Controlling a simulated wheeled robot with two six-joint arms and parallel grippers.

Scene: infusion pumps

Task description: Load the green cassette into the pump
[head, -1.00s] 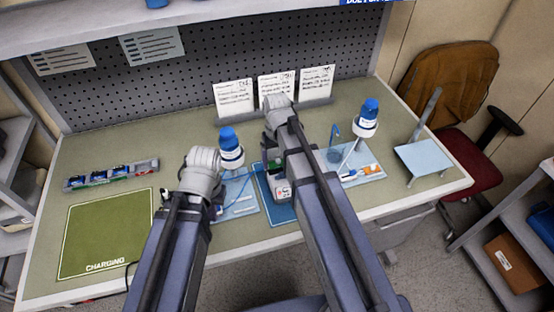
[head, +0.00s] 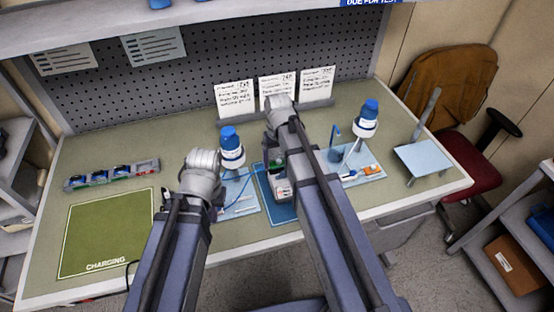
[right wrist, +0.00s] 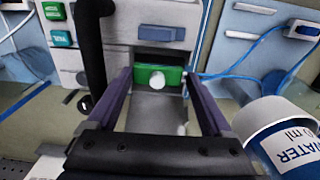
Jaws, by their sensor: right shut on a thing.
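The green cassette (right wrist: 158,77), with a pale round knob on its face, sits between the fingertips of my right gripper (right wrist: 160,85). My right gripper is shut on it. The cassette is at a dark opening in the front of the grey pump (right wrist: 122,62); how deep it sits in the opening I cannot tell. In the head view the pump (head: 281,189) stands on a blue mat (head: 277,210), partly behind my right arm, which hides the cassette and the right fingers. My left arm's grey wrist area shows left of the pump; its fingers are not clear.
A rack (head: 112,175) with several items lies at the left, behind a green charging mat (head: 105,235). Blue-capped bottles (head: 231,148) (head: 367,118) stand either side, with pale trays (head: 238,205) (head: 362,168) and tubing. Three cards (head: 276,92) stand at the back. A water bottle (right wrist: 290,140) is close beside my right gripper.

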